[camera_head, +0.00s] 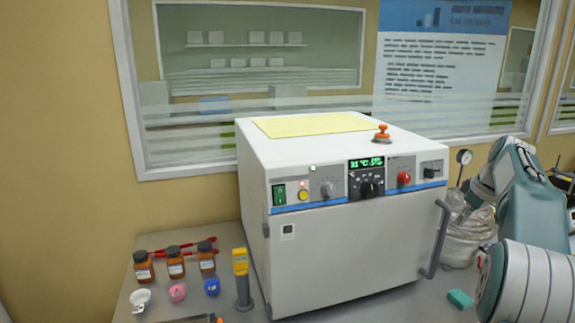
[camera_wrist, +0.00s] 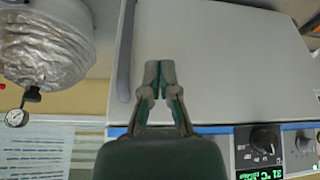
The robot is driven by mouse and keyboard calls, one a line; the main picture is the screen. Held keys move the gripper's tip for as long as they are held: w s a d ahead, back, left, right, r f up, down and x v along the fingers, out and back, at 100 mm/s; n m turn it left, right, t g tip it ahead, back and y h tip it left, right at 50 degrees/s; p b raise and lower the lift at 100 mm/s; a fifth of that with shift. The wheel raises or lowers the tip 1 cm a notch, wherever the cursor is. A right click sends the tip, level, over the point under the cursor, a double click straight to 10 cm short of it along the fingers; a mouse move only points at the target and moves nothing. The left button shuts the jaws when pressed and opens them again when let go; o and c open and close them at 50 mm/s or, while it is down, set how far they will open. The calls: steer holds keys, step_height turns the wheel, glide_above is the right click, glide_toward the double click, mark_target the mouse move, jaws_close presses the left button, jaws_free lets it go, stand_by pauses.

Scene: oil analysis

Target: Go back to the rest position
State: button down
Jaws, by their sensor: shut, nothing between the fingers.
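My gripper (camera_wrist: 159,75) shows in the wrist view with its two fingers together and nothing between them. It is in front of the white oven-like machine (camera_wrist: 225,55), whose door fills much of that view; I cannot tell the exact gap. In the head view my arm is at the right edge, and the gripper itself is not clearly visible there. The same machine stands in the middle of the head view, its door closed, with a vertical handle (camera_head: 436,240) at its right side.
Brown bottles (camera_head: 176,262), coloured caps (camera_head: 178,292) and a yellow-topped device (camera_head: 241,278) stand left of the machine. A foil-wrapped vessel (camera_wrist: 48,45) and a gauge (camera_wrist: 16,117) are near my arm. A green block (camera_head: 460,298) lies on the bench at right.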

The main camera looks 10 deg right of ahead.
steer(key=s+a+r+m, duration=0.1)
steer(key=s+a, duration=0.2)
steer(key=a, duration=0.5)
steer(key=s+a+r+h, duration=0.1)
steer(key=s+a+r, duration=0.1)
steer(key=a, duration=0.7)
steer(key=s+a+r+m, duration=0.1)
steer(key=s+a, duration=0.2)
steer(key=a, duration=0.5)
steer(key=s+a+f+t, duration=0.1)
steer(key=s+a+f, duration=0.4)
steer(key=s, duration=0.3)
steer(key=s+a+f+m, duration=0.1)
steer(key=s+a+f, duration=0.4)
steer(key=s+a, duration=0.3)
steer(key=shift+s+f+t, duration=0.15)
steer(key=shift+s+t, duration=0.25)
steer(key=shift+s, duration=0.25)
